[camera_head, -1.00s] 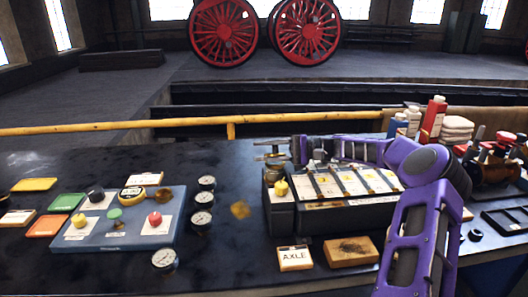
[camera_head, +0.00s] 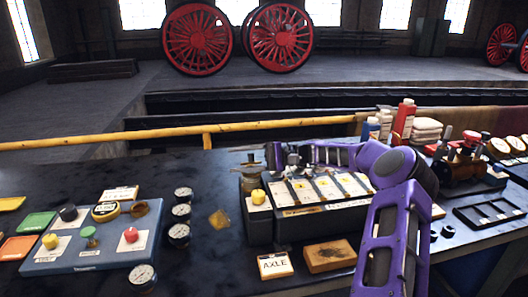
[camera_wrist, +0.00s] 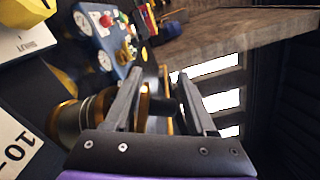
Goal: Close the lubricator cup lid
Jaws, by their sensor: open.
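The lubricator cup is most likely the small brass cup (camera_head: 249,184) at the left end of the dark box with white-labelled panels. A brass cup body (camera_wrist: 70,118) shows large at the left of the wrist view. A brass-edged dark round part (camera_wrist: 158,108), perhaps its lid, appears beyond it between the fingers; I cannot tell how far it is tilted. My gripper (camera_head: 280,155) is beside the cup's top, just to its right, fingers toward it. In the wrist view my gripper (camera_wrist: 166,88) has its two fingers apart, gripping nothing visibly. The fingers partly hide the round part.
A blue board (camera_head: 105,240) with coloured knobs and several gauges (camera_head: 180,212) lie to the left. An AXLE block (camera_head: 275,265) and a brown block (camera_head: 329,255) lie in front of the box. Bottles (camera_head: 403,122) stand behind right. A yellow rail (camera_head: 100,139) runs behind the bench.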

